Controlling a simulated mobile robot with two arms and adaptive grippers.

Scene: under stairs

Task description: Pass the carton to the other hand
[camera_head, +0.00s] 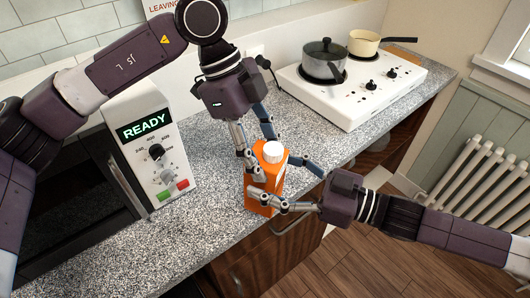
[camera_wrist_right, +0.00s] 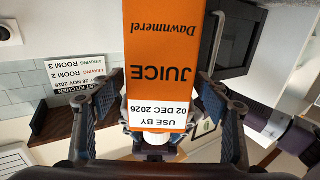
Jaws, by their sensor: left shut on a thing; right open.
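The orange juice carton (camera_head: 271,180) with a white cap is roughly upright near the counter's front edge. My left gripper (camera_head: 259,152) comes down from above and is shut on the carton's upper part. My right gripper (camera_head: 277,180) reaches in from the right, open, with its fingers on either side of the carton. In the right wrist view the carton (camera_wrist_right: 165,60) appears upside down between the spread fingers of the right gripper (camera_wrist_right: 155,85), showing its JUICE and USE BY print. Whether the right fingers touch it I cannot tell.
A microwave (camera_head: 160,155) reading READY stands left on the speckled counter (camera_head: 215,235). A white hob (camera_head: 365,95) with a lidded pot (camera_head: 323,62) and a cream pan (camera_head: 364,42) is at the back right. Wooden floor and a radiator (camera_head: 470,175) lie to the right.

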